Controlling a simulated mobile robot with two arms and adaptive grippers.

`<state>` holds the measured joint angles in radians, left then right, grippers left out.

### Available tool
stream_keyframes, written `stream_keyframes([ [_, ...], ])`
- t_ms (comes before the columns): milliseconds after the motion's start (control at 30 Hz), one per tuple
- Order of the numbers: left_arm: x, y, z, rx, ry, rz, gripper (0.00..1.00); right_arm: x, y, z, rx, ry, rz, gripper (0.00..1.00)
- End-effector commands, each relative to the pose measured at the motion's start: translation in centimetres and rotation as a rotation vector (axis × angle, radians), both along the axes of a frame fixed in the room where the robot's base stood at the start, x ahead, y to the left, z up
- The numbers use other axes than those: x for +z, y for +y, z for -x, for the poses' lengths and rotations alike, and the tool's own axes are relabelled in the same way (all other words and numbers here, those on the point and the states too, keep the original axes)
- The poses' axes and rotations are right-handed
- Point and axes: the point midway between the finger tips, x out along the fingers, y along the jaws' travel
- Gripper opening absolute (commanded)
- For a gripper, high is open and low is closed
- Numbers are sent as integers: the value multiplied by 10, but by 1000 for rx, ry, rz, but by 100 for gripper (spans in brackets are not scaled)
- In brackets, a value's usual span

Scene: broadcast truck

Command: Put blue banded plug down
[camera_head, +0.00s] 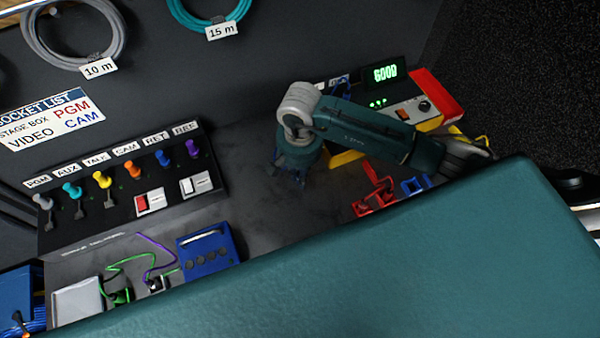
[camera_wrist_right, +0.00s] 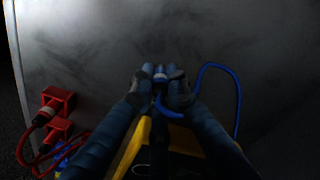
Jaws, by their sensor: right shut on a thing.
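My right gripper (camera_head: 288,180) is low over the bare grey worktop (camera_head: 245,190), right of the panel of coloured plugs. In the right wrist view its fingers (camera_wrist_right: 160,90) are shut on a dark plug with a pale and blue band (camera_wrist_right: 160,73). A blue cable (camera_wrist_right: 236,88) loops from the plug to the right and back toward the wrist. The fingers hide most of the plug, and I cannot tell whether it touches the worktop. In the head view the plug is hidden by the gripper. My left gripper is not in view.
Red connectors (camera_head: 374,192) and a blue part (camera_head: 413,186) lie right of the gripper. The plug panel (camera_head: 130,185) and a blue box (camera_head: 207,250) are left. The worktop between is clear.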

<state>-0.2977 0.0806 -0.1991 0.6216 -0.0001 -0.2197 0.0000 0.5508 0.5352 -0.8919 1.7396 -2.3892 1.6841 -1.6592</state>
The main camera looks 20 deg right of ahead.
Motion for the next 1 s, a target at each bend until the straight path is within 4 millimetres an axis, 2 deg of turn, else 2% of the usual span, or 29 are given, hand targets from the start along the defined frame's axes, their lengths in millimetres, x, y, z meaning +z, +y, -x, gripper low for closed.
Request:
stream_keyframes([
  [200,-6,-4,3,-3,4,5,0,-4,0,0,1,0,0,0],
  [233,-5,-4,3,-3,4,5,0,-3,0,0,1,0,0,19],
  [300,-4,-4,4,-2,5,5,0,-2,0,0,1,1,-1,33],
  [567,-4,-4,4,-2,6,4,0,-2,0,0,0,1,-1,34],
  [733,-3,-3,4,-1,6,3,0,5,0,-1,1,-3,-1,34],
  [867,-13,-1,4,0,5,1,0,27,0,-2,3,-7,0,34],
  [1000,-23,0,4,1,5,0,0,58,0,-3,2,-8,-1,34],
])
